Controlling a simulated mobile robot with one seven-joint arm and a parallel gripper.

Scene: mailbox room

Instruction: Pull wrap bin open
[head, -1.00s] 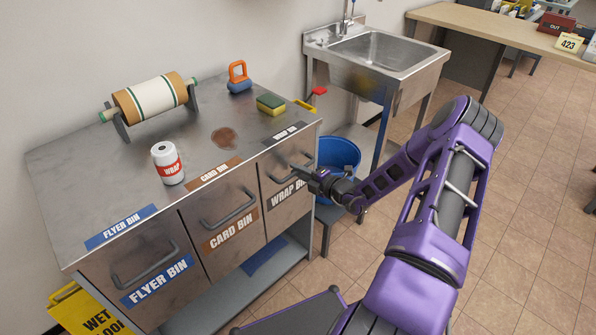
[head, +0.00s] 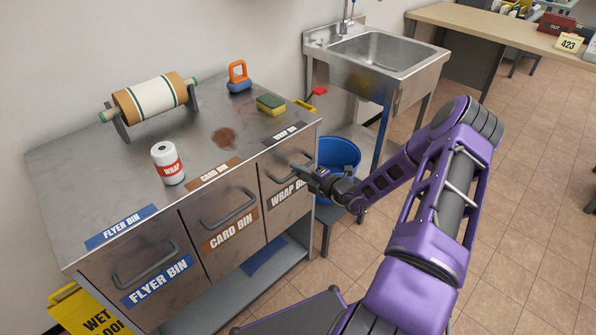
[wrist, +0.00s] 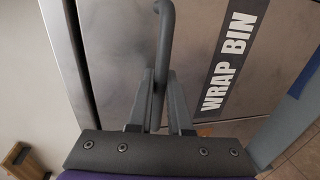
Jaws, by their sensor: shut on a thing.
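The wrap bin (head: 278,203) is the rightmost of three metal fronts in the counter, with a black and white WRAP BIN label. It looks closed, roughly level with its neighbours. My gripper (head: 312,178) is in front of it, reaching in from the right. In the wrist view the gripper fingers (wrist: 155,100) are shut on the grey bar handle (wrist: 164,40) of the wrap bin (wrist: 120,50). The label (wrist: 228,65) shows to the right of the handle. In the head view my gripper hides part of the handle and label.
The card bin (head: 212,232) and flyer bin (head: 115,295) are to the left. A blue bucket (head: 338,154) stands close at right, below the sink (head: 385,50).

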